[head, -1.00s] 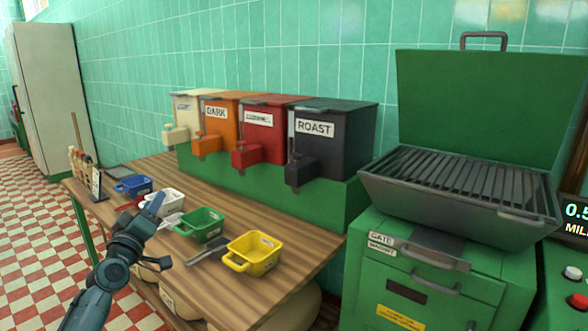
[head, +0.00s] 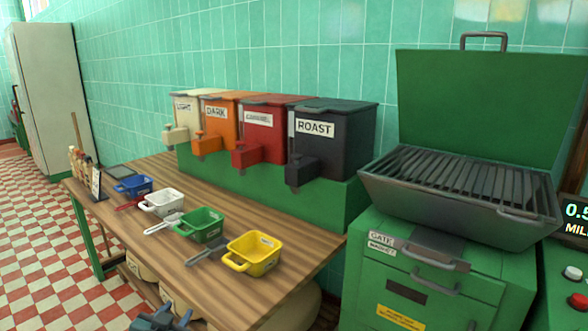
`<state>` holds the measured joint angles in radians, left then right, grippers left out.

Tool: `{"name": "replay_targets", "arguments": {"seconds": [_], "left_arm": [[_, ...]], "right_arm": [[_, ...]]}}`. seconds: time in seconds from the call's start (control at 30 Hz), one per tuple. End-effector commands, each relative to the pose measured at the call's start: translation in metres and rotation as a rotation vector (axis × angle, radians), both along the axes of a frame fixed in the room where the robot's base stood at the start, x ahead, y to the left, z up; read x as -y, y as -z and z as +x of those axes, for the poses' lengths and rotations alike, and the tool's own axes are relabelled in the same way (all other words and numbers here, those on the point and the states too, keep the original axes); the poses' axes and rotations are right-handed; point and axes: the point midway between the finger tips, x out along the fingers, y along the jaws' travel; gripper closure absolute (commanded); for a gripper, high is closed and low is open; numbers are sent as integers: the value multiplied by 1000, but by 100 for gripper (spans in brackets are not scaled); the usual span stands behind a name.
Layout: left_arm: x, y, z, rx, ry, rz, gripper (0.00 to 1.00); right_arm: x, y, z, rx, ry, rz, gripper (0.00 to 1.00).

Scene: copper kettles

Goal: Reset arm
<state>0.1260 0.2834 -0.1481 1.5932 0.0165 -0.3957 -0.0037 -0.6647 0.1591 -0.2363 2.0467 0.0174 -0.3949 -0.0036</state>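My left gripper (head: 160,319) shows only in part at the bottom edge of the head view, left of centre. It is below and in front of the wooden table (head: 262,283), apart from the things on it. My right gripper is not in view.
Blue (head: 133,187), white (head: 162,203), green (head: 201,226) and yellow (head: 252,254) scoops stand on the table. Behind them are hoppers, including a black one marked ROAST (head: 333,140). A green cabinet with a grill-like tray (head: 470,195) stands right.

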Motion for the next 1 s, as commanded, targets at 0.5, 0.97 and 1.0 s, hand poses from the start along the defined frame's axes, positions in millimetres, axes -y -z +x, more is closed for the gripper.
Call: {"name": "replay_targets", "arguments": {"seconds": [0.5, 0.97, 1.0], "left_arm": [[118, 108, -266, -344, 120, -231, 62], [124, 108, -285, -369, 121, -251, 62], [124, 108, -285, -369, 121, -251, 62]], "right_arm": [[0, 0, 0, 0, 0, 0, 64], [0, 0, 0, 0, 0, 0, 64], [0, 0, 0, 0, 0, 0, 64]]}}
